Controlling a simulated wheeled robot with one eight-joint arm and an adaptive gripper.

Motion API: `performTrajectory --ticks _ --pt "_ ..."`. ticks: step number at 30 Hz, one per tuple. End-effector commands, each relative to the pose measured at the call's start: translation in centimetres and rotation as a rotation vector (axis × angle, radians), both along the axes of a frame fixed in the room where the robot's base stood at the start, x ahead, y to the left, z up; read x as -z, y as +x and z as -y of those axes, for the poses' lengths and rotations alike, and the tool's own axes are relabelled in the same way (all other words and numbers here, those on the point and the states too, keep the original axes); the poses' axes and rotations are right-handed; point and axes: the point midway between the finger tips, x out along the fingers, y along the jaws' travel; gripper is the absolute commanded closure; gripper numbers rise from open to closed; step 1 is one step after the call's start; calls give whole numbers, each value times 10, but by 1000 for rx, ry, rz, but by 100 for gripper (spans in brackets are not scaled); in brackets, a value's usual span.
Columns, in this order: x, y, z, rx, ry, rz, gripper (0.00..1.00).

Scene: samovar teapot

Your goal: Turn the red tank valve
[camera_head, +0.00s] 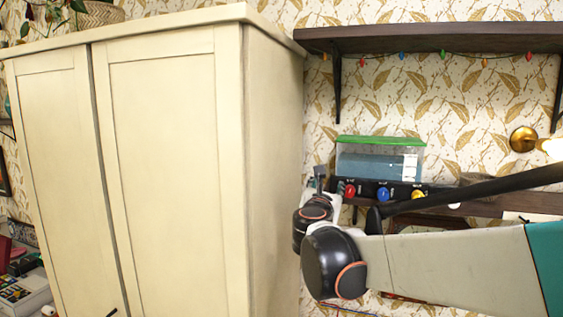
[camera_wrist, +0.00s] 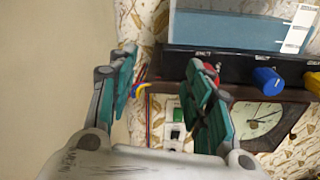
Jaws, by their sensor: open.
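The red tank valve (camera_head: 350,190) is a round knob at the left end of a dark strip below a clear tank (camera_head: 380,163) with a green lid. In the wrist view the red valve (camera_wrist: 210,72) shows partly, just behind the right finger, which hides some of it. My gripper (camera_wrist: 160,95) is open and empty, its two teal-padded fingers wide apart. The valve lies at the right finger, not between the fingers; I cannot tell whether they touch. In the head view the gripper (camera_head: 318,182) is small, at the left of the strip.
A blue knob (camera_wrist: 266,80) and a yellow knob (camera_wrist: 312,84) sit right of the red one. A tall cream cupboard (camera_head: 180,150) stands close on the left. A dark shelf (camera_head: 440,38) hangs above. A clock (camera_wrist: 258,125) shows below the strip.

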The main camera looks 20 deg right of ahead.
Motion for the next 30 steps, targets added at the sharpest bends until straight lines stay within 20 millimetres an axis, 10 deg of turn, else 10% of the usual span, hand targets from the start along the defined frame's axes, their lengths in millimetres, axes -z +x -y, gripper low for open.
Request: performTrajectory --ticks 1,30 --pt "17 -121 -3 -7 -29 -16 54" --pt "16 -17 60 -6 -58 -32 54"
